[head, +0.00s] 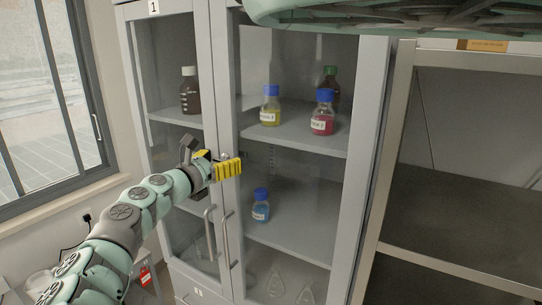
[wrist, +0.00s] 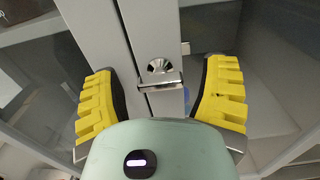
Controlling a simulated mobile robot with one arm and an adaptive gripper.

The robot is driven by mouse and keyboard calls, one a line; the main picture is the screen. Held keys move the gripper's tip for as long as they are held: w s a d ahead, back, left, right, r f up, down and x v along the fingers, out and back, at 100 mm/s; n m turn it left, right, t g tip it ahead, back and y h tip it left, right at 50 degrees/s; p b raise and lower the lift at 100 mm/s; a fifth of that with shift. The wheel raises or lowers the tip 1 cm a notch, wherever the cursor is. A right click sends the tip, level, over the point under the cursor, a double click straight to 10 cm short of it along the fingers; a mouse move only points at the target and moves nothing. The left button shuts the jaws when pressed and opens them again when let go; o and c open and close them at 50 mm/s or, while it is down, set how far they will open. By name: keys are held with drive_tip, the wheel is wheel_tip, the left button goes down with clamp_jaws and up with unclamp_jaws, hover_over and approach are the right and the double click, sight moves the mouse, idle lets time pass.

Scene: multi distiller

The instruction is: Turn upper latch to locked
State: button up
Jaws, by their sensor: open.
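The upper latch (wrist: 160,72) is a small shiny metal fitting with a round knob and a plate, set on the grey door frames of the glass cabinet. It shows in the middle of the wrist view; in the head view my gripper hides it. My gripper (wrist: 163,75) is open, with one yellow ridged finger on each side of the latch and nothing held between them. No contact with the latch shows. In the head view my gripper (head: 217,163) is in front of the meeting door edges, above the handles.
The grey cabinet (head: 371,120) has glass doors with two long vertical handles (head: 225,240). Behind the glass stand several bottles, including a red one (head: 322,122) and a blue one (head: 261,211). An open shelf unit (head: 465,180) stands at right, a window (head: 45,85) at left.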

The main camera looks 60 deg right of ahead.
drive_tip(key=c, duration=1.2)
